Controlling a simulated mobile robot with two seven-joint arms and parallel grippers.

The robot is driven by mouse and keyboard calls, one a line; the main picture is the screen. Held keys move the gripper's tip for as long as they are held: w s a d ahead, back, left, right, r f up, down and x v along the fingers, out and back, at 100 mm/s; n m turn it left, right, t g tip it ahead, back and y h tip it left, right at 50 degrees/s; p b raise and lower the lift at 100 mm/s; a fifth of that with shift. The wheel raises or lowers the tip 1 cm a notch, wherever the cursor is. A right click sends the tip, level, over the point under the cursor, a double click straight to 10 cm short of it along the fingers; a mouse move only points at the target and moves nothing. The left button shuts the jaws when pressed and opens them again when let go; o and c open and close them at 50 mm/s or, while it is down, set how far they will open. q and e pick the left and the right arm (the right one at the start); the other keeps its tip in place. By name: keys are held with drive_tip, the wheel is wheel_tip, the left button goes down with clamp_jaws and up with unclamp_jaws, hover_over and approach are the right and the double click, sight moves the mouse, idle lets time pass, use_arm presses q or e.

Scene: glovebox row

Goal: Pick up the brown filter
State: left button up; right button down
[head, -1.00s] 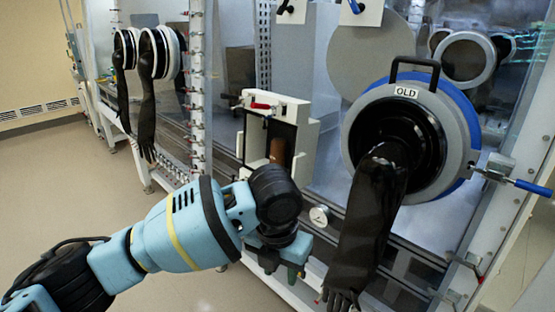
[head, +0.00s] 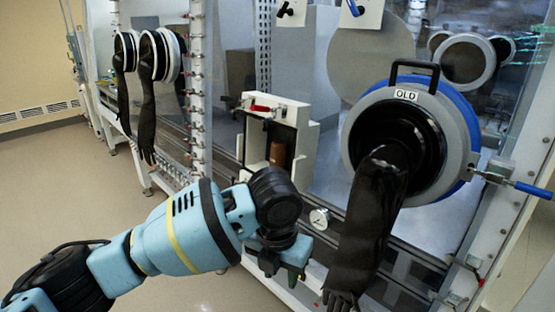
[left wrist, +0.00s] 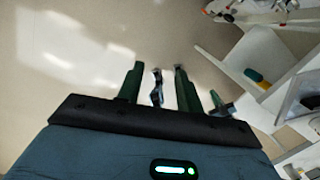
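The brown filter (head: 278,153) is a small upright cylinder inside an open white housing (head: 302,153) on the front of the glovebox. Its lower part is partly hidden by the housing's edge. My left gripper (head: 280,268) is below and in front of the housing, apart from the filter, pointing down. I cannot make out the filter in the left wrist view. My right gripper is not in view.
A black glove (head: 370,220) hangs from the port ring labelled OLD (head: 461,110), right of my left gripper. A round gauge (head: 320,218) sits beside the gripper. More black gloves (head: 147,110) hang at the left. The floor (head: 60,185) at left is clear.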

use_arm(q)
drive_tip(key=s+d+f+n+t+h, duration=0.15)
drive_tip(key=s+f+n+h, duration=0.25)
drive_tip(key=f+n, duration=0.6)
drive_tip(key=s+d+f+n+t+h, duration=0.15)
drive_tip(key=s+f+n+h, duration=0.25)
drive_tip(key=f+n, duration=0.6)
drive_tip(key=s+a+f+n+t+y, duration=0.1)
drive_tip(key=s+a+f+n+y, duration=0.1)
drive_tip(key=s+a+f+n, duration=0.2)
drive_tip(key=s+a+f+n+t+y, duration=0.1)
drive_tip(key=s+a+f+n+y, duration=0.1)
drive_tip(key=s+a+f+n, duration=0.3)
drive_tip(key=s+a+f+n+t+y, duration=0.2)
drive_tip(key=s+a+f+n, duration=0.2)
drive_tip(key=s+a+n, duration=0.6)
drive_tip(key=s+a, duration=0.3)
drive_tip(key=a, duration=0.1)
drive_tip(key=shift+s+a+f+y, duration=0.2)
drive_tip(key=shift+s+a+y, duration=0.1)
drive_tip(key=shift+s, duration=0.1)
